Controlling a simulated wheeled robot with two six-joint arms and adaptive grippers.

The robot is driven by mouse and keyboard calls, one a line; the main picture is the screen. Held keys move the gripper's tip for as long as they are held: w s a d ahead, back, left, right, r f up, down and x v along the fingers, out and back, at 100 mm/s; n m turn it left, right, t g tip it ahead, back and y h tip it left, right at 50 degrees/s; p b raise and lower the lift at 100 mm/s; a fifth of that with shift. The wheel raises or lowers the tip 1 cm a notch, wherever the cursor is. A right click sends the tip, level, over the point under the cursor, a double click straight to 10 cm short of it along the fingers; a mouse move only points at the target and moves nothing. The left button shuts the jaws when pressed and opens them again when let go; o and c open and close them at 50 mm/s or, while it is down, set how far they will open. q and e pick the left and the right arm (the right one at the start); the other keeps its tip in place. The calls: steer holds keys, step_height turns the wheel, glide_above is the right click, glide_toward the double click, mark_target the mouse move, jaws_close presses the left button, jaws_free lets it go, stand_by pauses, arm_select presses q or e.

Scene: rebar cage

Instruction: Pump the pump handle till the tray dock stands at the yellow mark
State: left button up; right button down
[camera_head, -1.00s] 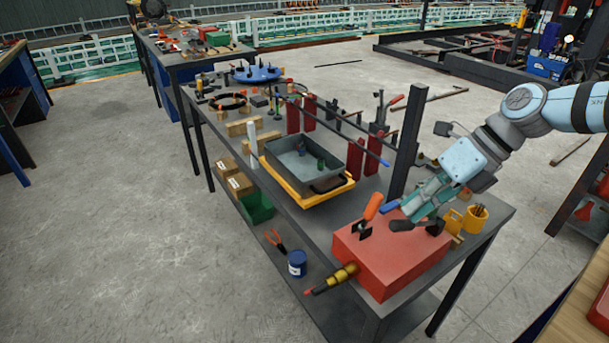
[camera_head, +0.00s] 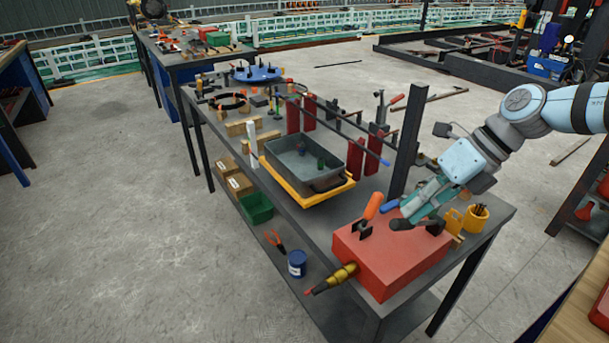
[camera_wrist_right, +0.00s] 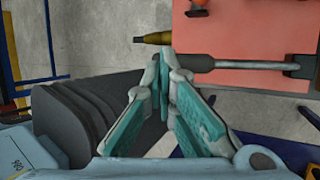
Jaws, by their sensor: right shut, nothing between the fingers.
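The red pump body (camera_head: 390,252) sits on the near end of the bench. The dark pump handle (camera_head: 402,225) lies low across its top, and in the right wrist view the handle (camera_wrist_right: 225,63) runs right to a dark bracket. My right gripper (camera_head: 410,212) is shut and empty at the handle's free end. In the wrist view its fingertips (camera_wrist_right: 168,58) overlap that end; I cannot tell if they touch it. The yellow-orange tray dock (camera_head: 315,199) carries a grey tray (camera_head: 283,175). I cannot make out the yellow mark. My left gripper is not in view.
An orange-handled lever (camera_head: 373,206) stands on the red body beside the handle. A brass fitting (camera_head: 343,275) sticks out toward the front. A dark post (camera_head: 406,150) rises behind, and a yellow cup (camera_head: 476,219) stands at the right.

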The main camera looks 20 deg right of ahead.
mark_target(402, 226)
steer(key=shift+a+f+b, duration=0.25)
steer(key=shift+f+b, duration=0.05)
steer(key=shift+f, duration=0.15)
steer(key=shift+f, duration=0.1)
steer(key=shift+s+a+f+b, duration=0.1)
steer(key=shift+a+f+b, duration=0.2)
steer(key=shift+f+b, duration=0.3)
steer(key=shift+s+a+f+b, duration=0.1)
steer(key=shift+a+f+b, duration=0.2)
steer(key=shift+f+b, duration=0.35)
steer(key=shift+s+a+f+b, duration=0.1)
steer(key=shift+a+f+b, duration=0.15)
steer(key=shift+f+b, duration=0.4)
